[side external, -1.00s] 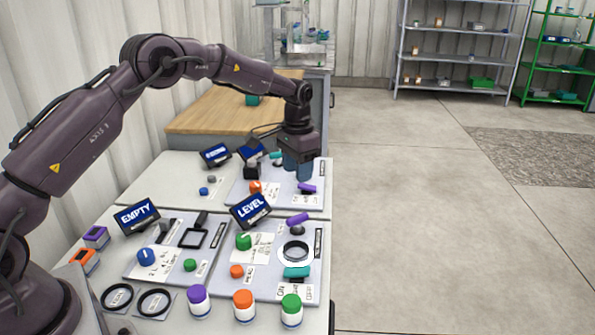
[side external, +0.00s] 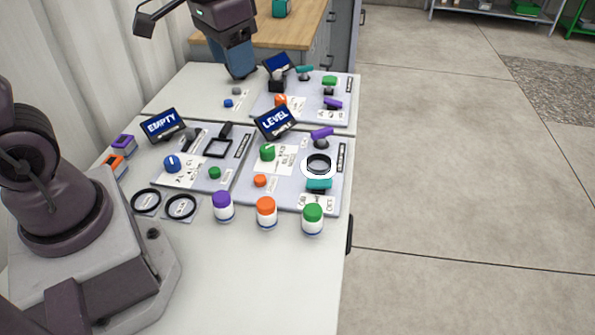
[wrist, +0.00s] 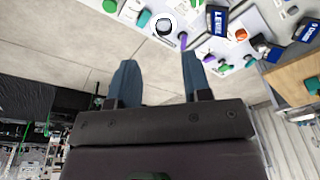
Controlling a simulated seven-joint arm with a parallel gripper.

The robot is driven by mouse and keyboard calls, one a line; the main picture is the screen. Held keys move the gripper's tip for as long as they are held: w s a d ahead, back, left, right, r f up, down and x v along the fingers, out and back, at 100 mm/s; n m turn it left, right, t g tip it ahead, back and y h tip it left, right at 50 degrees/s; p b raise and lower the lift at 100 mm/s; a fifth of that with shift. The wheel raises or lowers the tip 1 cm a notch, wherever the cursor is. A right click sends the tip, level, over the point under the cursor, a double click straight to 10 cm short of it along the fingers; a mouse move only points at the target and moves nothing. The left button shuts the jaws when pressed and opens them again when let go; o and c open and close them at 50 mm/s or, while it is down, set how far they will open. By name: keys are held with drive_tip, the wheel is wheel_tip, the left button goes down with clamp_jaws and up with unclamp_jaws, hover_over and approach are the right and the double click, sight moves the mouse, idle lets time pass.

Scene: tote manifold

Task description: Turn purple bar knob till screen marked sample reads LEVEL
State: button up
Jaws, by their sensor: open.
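A purple bar knob (side external: 321,133) stands on the near right panel, tilted up to the right. A second purple bar knob (side external: 333,103) stands on the far right panel, slanting down to the right. The screen reading LEVEL (side external: 275,121) stands at the near right panel's back left corner; its small lower line is too small to read surely. It also shows in the wrist view (wrist: 217,20). My gripper (side external: 238,62) is open and empty, up by the far end of the bench, apart from both purple knobs. Its two blue fingers (wrist: 160,78) show in the wrist view with nothing between them.
A screen reading EMPTY (side external: 162,125) stands on the near left panel (side external: 200,181). A black ring (side external: 318,163) and teal bar (side external: 319,184) lie close to the near purple knob. Several capped jars (side external: 266,212) line the front. Bare table shows in front of them.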

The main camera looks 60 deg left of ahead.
drive_tip(key=s+d+r+t, duration=0.2)
drive_tip(key=s+r+t, duration=0.1)
drive_tip(key=s, duration=0.7)
drive_tip(key=shift+r+t, duration=0.3)
drive_tip(key=shift+r, duration=0.3)
